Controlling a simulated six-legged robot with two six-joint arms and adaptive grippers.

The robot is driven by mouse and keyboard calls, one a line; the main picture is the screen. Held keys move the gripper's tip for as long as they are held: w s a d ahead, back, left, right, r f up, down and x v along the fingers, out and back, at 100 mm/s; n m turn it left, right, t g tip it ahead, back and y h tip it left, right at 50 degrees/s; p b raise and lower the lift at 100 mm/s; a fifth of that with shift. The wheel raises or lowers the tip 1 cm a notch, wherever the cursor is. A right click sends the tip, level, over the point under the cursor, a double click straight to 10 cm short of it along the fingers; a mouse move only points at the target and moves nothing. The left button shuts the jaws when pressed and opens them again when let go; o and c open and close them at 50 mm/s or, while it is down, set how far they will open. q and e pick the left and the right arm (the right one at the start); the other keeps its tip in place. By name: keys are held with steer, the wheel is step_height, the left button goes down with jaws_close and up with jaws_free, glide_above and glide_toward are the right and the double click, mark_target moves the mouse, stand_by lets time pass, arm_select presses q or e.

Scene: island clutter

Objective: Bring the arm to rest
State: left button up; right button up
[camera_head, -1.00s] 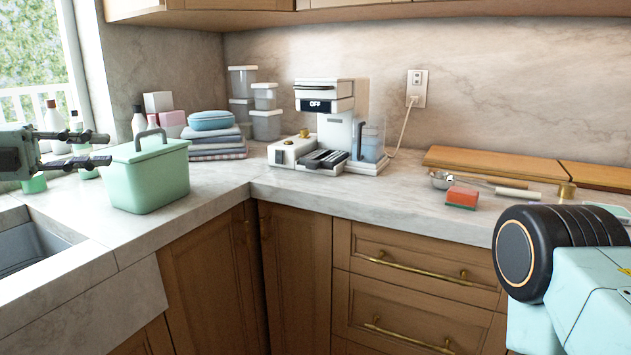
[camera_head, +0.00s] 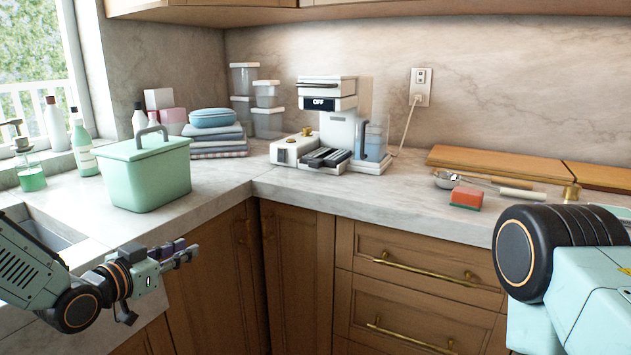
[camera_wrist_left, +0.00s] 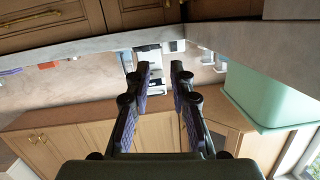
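My left gripper (camera_head: 184,252) is low at the left in the head view, in front of the lower cabinets and beside the sink edge. It is clear of the counter things. In the left wrist view its two fingers (camera_wrist_left: 160,75) stand apart with nothing between them, so it is open and empty. Part of my right arm (camera_head: 560,260) fills the lower right corner of the head view. Its gripper is out of view.
A mint lidded box (camera_head: 150,180) stands on the counter near the sink (camera_head: 45,228). Bottles, folded cloths (camera_head: 216,143) and a coffee machine (camera_head: 330,125) stand behind. A red sponge (camera_head: 466,198) lies at the right. The space before the cabinets (camera_head: 296,270) is free.

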arm_select(q)
steer(key=s+d+f+n+g+y, duration=0.2)
steer(key=s+f+n+g, duration=0.15)
steer(key=s+f, duration=0.65)
steer(key=s+d+f+n+g+y, duration=0.1)
steer(key=s+f+n+g+y, duration=0.2)
steer(key=s+f, duration=0.65)
steer(key=s+f+g, duration=0.4)
steer(key=s+f, duration=0.1)
steer(key=s, duration=0.7)
steer(key=s+f+g+y, duration=0.1)
steer(key=s+f+g, duration=0.3)
steer(key=s, duration=0.9)
steer(key=shift+d+f, duration=0.45)
steer(key=shift+f, duration=0.5)
